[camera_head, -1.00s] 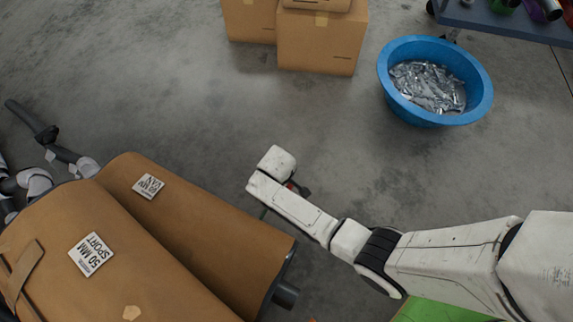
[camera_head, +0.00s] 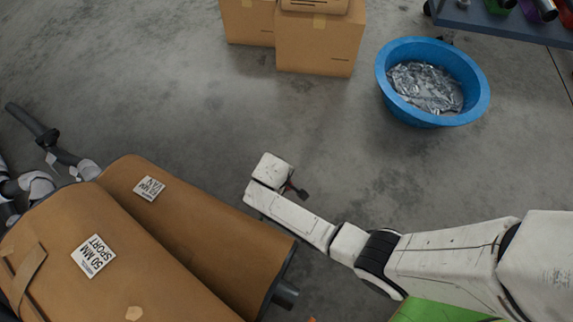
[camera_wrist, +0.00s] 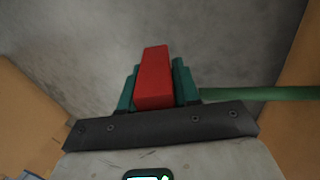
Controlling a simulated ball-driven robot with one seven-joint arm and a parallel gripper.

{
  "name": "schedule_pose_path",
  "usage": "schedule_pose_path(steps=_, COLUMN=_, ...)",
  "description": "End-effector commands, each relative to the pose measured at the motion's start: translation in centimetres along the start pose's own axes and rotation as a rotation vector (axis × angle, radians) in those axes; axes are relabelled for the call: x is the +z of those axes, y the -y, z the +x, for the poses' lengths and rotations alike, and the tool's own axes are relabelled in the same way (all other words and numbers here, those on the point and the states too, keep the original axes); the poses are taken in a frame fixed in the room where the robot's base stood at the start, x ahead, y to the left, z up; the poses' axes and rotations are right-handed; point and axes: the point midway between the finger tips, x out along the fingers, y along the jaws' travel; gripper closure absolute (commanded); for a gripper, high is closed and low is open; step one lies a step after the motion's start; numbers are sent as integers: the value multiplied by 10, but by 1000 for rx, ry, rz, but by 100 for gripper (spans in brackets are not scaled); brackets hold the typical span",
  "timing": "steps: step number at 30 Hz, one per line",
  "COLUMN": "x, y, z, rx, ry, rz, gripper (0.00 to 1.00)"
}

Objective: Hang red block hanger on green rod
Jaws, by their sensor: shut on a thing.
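The red block hanger (camera_wrist: 153,78) is held between the teal fingers of my gripper (camera_wrist: 157,84) in the wrist view. Only its red block shows; any hook or hole is hidden. The green rod (camera_wrist: 262,94) runs level from beside the right finger to the right edge of that view. I cannot tell whether the block touches it. In the head view, my gripper (camera_head: 298,190) is mostly hidden behind my white wrist, with a dark part showing at its right. The block and rod cannot be made out there.
A blue tub (camera_head: 480,100) of metal scraps stands at upper right. Cardboard boxes (camera_head: 315,50) stand at the back. A green surface (camera_head: 440,313) shows below my arm. The grey floor between is clear.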

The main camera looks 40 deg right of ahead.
Motion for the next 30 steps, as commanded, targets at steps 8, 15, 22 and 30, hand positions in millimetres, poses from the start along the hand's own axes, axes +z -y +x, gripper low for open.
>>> schedule_pose_path(steps=8, x=2, y=80, z=6, rx=-256, ry=-11, rz=12, gripper=56)
schedule_pose_path(steps=15, x=2, y=72, z=-6, rx=-236, ry=-10, rz=11, gripper=44)
schedule_pose_path(steps=22, x=3, y=45, z=-47, rx=-158, ry=-6, rz=8, gripper=44)
schedule_pose_path(steps=30, x=4, y=9, z=-89, rx=-56, ry=1, rz=8, gripper=39)
